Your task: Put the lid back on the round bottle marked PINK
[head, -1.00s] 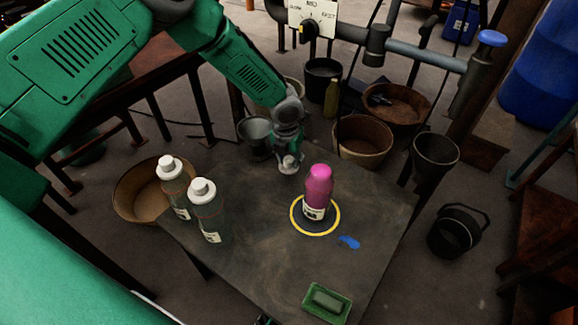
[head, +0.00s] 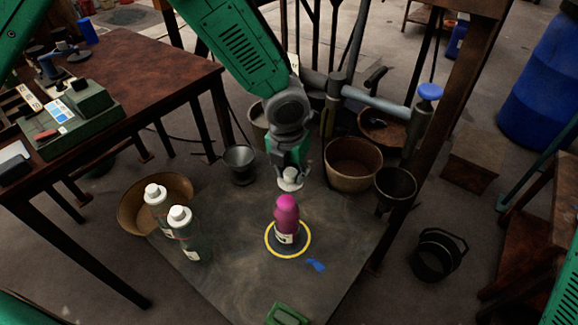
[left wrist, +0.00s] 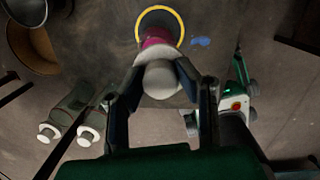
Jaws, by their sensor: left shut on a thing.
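The round pink bottle (head: 287,211) stands upright inside a yellow ring on the dark table. Its top also shows in the left wrist view (left wrist: 158,38), partly hidden behind the lid. My left gripper (head: 291,176) is just behind and above the bottle in the head view. It is shut on a white lid (left wrist: 163,79), seen between its fingers (left wrist: 160,88). The lid looks apart from the bottle. Part of my right arm (left wrist: 235,105) shows in the left wrist view; the state of its gripper is unclear.
Two bottles with white lids (head: 180,218) (head: 155,194) stand left on the table. A blue patch (head: 316,265) lies beside the yellow ring (head: 307,247). Buckets (head: 353,162) stand behind. The table between the bottles is clear.

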